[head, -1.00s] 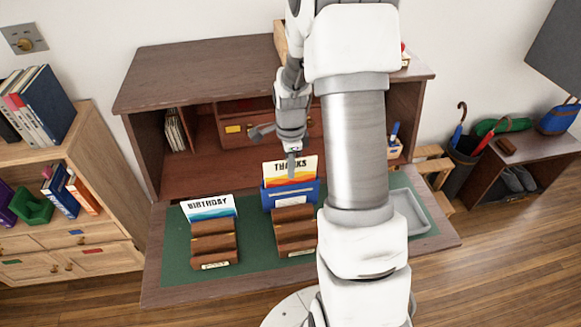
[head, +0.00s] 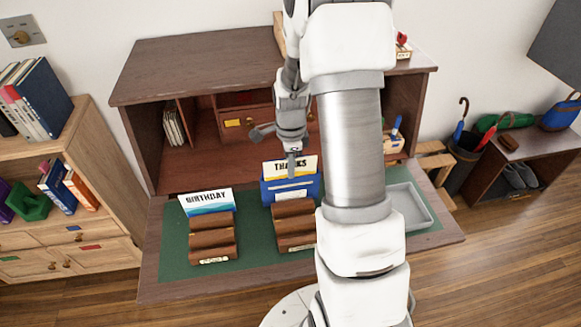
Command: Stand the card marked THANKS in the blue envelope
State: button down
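The white THANKS card (head: 308,165) stands upright with its lower part inside the blue envelope (head: 308,187). Only its top, with the lettering and a thin coloured band, shows above the envelope's edge. The envelope stands in the right brown stepped rack (head: 293,226) on the desk. My gripper (head: 291,172) points down at the middle of the card's top, with a finger in front of the lettering. It appears shut on the card; the finger behind the card is hidden.
A BIRTHDAY card (head: 207,203) stands in the left brown rack (head: 213,240). A grey tray (head: 408,210) lies at the right of the green desk mat (head: 176,255), partly behind my arm. The desk's hutch (head: 190,80) rises close behind my gripper.

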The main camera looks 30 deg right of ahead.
jog(key=c, duration=1)
grip_release()
jog(key=shift+s+f, duration=0.1)
jog(key=shift+r+p, duration=3.25)
jog(key=shift+r, duration=1.35)
jog(key=shift+a+r, duration=0.1)
jog(key=s+a+r+n+t, duration=0.1)
jog(key=s+a+r+n, duration=0.3)
jog(key=r, duration=0.3)
jog(key=s+a+r+n+t, duration=0.1)
jog(key=s+a+r+n, duration=0.15)
jog(key=r+n, duration=0.3)
jog(key=s+a+r+n+t, duration=0.25)
jog(key=s+r+n, duration=0.2)
jog(key=r, duration=0.25)
jog(key=s+a+r+n, duration=0.1)
jog(key=s+n, duration=0.1)
jog(key=s+a+r+n, duration=0.1)
jog(key=s+n, duration=0.1)
jog(key=s, duration=0.1)
jog(key=s+a+r+n+t, duration=0.1)
jog(key=s+n, duration=0.1)
jog(key=n, duration=0.1)
jog(key=shift+s+a, duration=0.15)
jog(key=shift+s, duration=0.15)
